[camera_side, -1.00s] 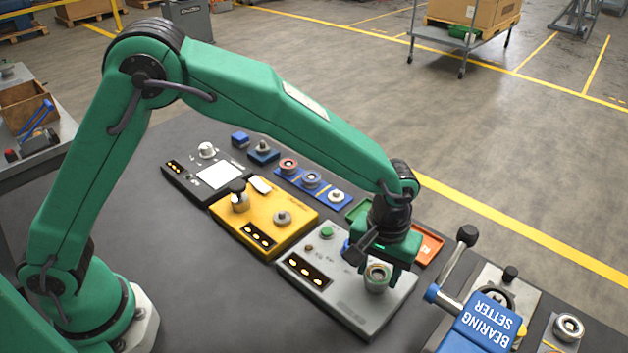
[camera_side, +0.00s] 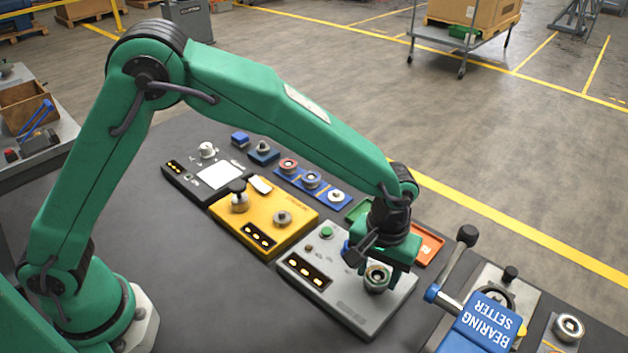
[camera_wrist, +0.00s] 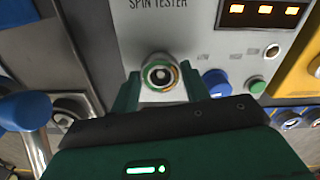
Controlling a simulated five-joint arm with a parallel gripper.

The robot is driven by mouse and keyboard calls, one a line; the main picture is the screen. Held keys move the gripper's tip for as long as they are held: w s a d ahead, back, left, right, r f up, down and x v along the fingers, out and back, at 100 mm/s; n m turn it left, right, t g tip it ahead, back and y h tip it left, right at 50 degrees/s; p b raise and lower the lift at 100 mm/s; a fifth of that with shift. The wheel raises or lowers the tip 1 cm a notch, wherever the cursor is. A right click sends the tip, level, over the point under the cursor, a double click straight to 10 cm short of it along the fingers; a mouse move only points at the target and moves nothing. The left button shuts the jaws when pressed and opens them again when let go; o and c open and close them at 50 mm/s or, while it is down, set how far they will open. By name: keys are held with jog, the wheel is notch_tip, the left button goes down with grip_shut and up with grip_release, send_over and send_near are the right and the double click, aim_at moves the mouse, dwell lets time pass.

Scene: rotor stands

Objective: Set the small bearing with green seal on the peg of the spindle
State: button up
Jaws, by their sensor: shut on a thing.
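The small bearing with green seal (camera_wrist: 160,74) is between my gripper's fingers (camera_wrist: 160,88) in the wrist view. My gripper (camera_side: 377,276) is shut on it, over the grey spin tester. A pale round centre shows inside the ring, which looks like the peg of the spindle. The bearing (camera_side: 377,273) sits at the top of the spindle (camera_side: 374,288) in the side view. The fingers and the bearing hide much of the peg, so I cannot tell how far down the bearing is seated.
The spin tester (camera_side: 350,312) has a green button (camera_side: 326,232) and lit lamps. The yellow unit (camera_side: 290,238) stands to its left. The blue bearing setter (camera_side: 484,322) with its lever (camera_side: 455,262) is close on the right. An orange tray (camera_side: 430,246) is just behind.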

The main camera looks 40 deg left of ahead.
dwell(0.4)
jog(key=o, duration=1.6)
jog(key=shift+r, duration=0.1)
jog(key=shift+r, duration=3.85)
